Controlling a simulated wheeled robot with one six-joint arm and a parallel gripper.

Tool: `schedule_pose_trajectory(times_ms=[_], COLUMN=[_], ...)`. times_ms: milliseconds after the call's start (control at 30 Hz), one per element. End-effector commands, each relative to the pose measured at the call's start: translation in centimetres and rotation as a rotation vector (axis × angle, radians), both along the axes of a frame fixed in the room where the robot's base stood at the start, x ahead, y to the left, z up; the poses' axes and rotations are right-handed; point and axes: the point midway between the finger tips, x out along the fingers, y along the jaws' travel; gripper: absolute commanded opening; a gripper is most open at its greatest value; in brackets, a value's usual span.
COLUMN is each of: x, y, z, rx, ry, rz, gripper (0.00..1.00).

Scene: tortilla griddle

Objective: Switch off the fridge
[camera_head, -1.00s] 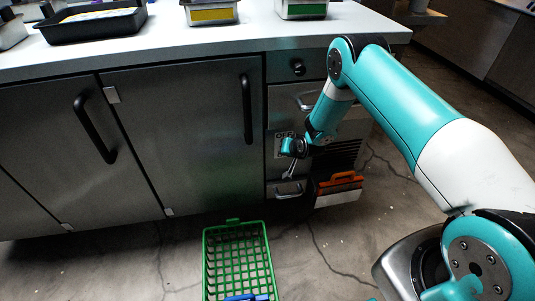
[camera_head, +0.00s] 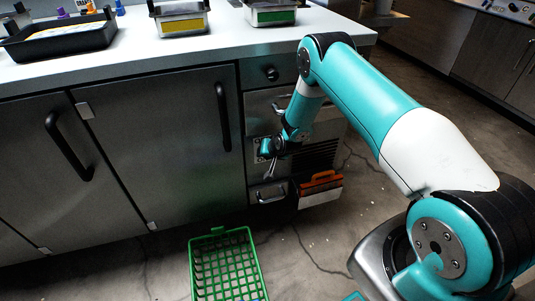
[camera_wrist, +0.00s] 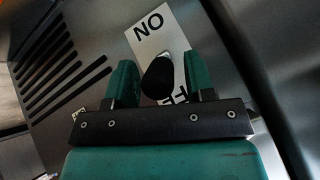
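The fridge is the steel undercounter unit with grey doors (camera_head: 180,140) and black handles. Its switch is a black rounded knob (camera_wrist: 158,80) on a white plate (camera_wrist: 152,32) lettered for on and off, which appears turned over in the wrist view. My gripper (camera_wrist: 162,80) is open, with one teal finger on each side of the knob and small gaps visible between them. In the head view my gripper (camera_head: 269,168) is low in front of the panel at the unit's right end, where it hides most of the switch.
A small drawer handle (camera_head: 271,194) is just below my gripper. A green basket (camera_head: 224,262) stands on the floor in front. Metal pans (camera_head: 180,20) stand on the counter.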

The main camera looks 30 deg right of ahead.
Motion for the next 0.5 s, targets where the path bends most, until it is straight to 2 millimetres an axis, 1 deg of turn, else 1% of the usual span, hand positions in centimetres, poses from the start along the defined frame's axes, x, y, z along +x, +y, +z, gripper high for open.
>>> schedule_pose_trajectory(times_ms=[133,233,367,500], x=[-0.1,-0.6,-2.0,-4.3], y=[0.1,0.0,-0.1,-0.4], z=[0.1,0.8,2.7,5.4], rx=[0.001,0.001,0.002,0.002], ry=[0.001,0.002,0.001,0.001], rz=[0.001,0.000,-0.001,-0.001], gripper=[0.49,0.49,0.49,0.49])
